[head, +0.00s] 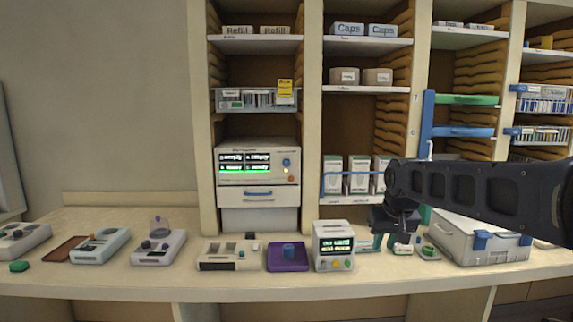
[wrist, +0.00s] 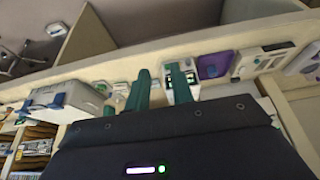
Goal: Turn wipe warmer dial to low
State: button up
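No label that I can read marks the wipe warmer, so I cannot tell which device it is. Devices with knobs on the counter include a pale green one (head: 100,246), a white one with a clear dome (head: 158,248) and a beige one (head: 230,256). A white box with a lit display (head: 334,246) has coloured controls along its lower front. My gripper (wrist: 160,70) shows two green fingers spread apart with nothing between them.
A purple tray (head: 287,259) holds a blue piece, left of the display box. A large grey case with blue latches (head: 478,246) stands on the right. A dispenser with a lit screen (head: 258,163) sits in the shelving. The counter's front strip is mostly clear.

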jog(key=o, duration=0.6)
jog(key=w+r, duration=0.2)
jog(key=w, duration=0.1)
jog(key=shift+a+r, duration=0.2)
jog(key=shift+r, duration=0.2)
jog(key=shift+o, duration=0.2)
notch_tip(320, 180, up, 14)
jog(key=r, duration=0.1)
send_over(286, 159)
jog(key=s, duration=0.5)
jog(key=x, duration=1.1)
jog(key=shift+d, duration=0.15)
jog(key=c, duration=1)
